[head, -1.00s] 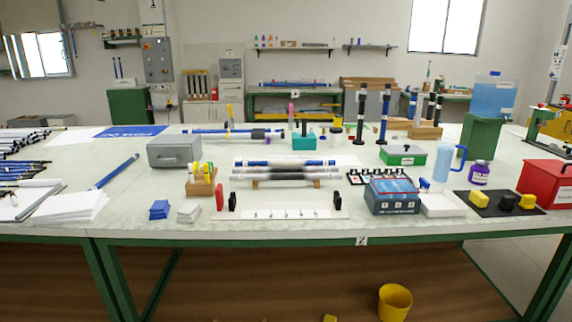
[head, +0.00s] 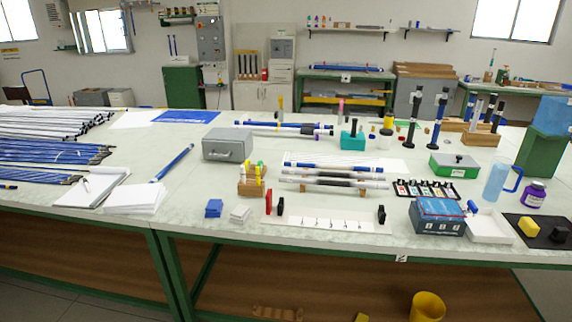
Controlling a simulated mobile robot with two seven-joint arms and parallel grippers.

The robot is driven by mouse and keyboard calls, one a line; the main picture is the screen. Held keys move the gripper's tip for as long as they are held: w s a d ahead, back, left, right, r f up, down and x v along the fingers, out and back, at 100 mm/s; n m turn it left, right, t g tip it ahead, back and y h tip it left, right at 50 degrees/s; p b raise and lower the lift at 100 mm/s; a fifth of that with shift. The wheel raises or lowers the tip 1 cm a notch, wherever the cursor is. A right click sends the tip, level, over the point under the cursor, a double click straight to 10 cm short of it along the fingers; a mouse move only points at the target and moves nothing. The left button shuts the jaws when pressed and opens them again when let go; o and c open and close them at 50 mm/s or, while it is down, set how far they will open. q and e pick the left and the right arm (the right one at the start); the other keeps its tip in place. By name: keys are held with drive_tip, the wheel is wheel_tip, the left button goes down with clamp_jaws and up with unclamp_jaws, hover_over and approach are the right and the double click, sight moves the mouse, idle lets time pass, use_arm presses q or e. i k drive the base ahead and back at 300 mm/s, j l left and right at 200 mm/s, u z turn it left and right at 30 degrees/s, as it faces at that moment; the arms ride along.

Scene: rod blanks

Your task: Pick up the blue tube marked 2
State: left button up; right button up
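No gripper of mine is in view. Several blue tubes lie on the long bench; I cannot read a 2 on any of them. One blue tube (head: 327,166) lies across the middle, just behind grey and black rods (head: 333,183). Another blue tube (head: 173,162) lies alone and slanted at the left, by the white papers. A long blue tube (head: 265,125) lies farther back. Two dark tubes with blue and white parts, one of them at the left (head: 413,117), stand upright at the back right. Many blue tubes (head: 45,152) lie in bundles at the far left.
A grey metal box (head: 227,146), a wooden block with yellow items (head: 251,187), a blue box (head: 437,217), a green case (head: 453,166) and a blue jug (head: 497,182) stand on the bench. A tag reading 2 (head: 401,258) is on its front edge. A yellow bucket (head: 428,306) is below.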

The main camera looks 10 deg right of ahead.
sight(372, 169)
drive_tip(key=i+l+u, duration=0.7)
